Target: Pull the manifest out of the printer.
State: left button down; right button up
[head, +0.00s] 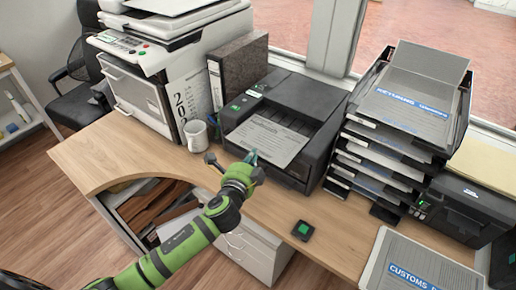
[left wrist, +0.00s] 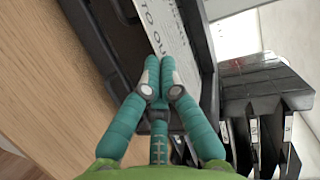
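The manifest (head: 268,140) is a white printed sheet lying on the front of the black printer (head: 308,97), with its front edge toward me. The gripper looks shut on the sheet, though the contact itself is partly hidden by the fingers. My right gripper is in neither view.
A white mug (head: 196,135) stands left of the printer, before a dark binder (head: 238,70). A stack of document trays (head: 396,125) stands close on the right. A small black pad with a green top (head: 303,230) lies on the counter (head: 265,205) in front.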

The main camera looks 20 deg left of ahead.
pick_arm(q)
jog(key=s+a+p, duration=0.1)
jog(key=s+a, duration=0.3)
jog(key=s, duration=0.8)
jog(key=shift+a+r, duration=0.15)
jog(key=shift+w, duration=0.1)
jog(key=shift+s+a+r+p, duration=0.25)
jog(key=shift+s+r+p, duration=0.2)
jog(key=shift+s, duration=0.2)
jog(key=shift+s+a+r+p, duration=0.2)
jog(key=shift+s+r+p, duration=0.1)
jog(key=shift+s+r, duration=0.3)
jog(key=shift+s+a+r+p, duration=0.25)
jog(key=shift+s+r+p, duration=0.2)
jog(key=shift+s, duration=0.2)
